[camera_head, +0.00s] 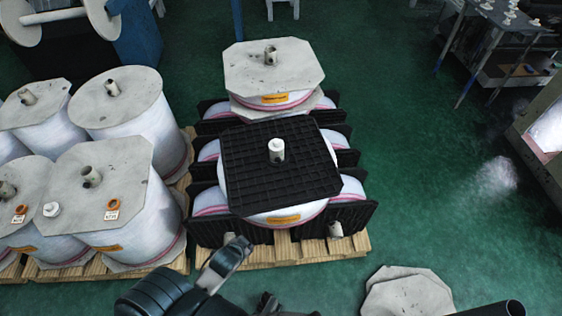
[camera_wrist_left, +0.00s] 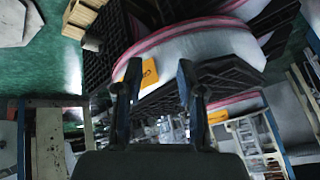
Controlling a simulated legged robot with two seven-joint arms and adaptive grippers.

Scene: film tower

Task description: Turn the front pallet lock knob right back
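The front stack has a film roll with an orange label (camera_head: 284,219) under a black grid plate (camera_head: 245,165), with a white peg (camera_head: 276,148) on top. Pale round stubs, which may be lock knobs, stick out low at the front: the right one (camera_head: 335,230) and the left one (camera_head: 229,238). The wrist view shows one pale stub (camera_wrist_left: 92,42) beside the black panel. My left gripper (camera_head: 240,250) is in front of the left stub, apart from the right one. In the wrist view its fingers (camera_wrist_left: 159,70) are spread with nothing between them.
A wooden pallet (camera_head: 290,252) carries the stack, with a second stack (camera_head: 272,65) behind. Wrapped rolls (camera_head: 115,195) crowd the left. Grey octagonal plates (camera_head: 408,293) lie at lower right. The green floor (camera_head: 430,190) on the right is clear.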

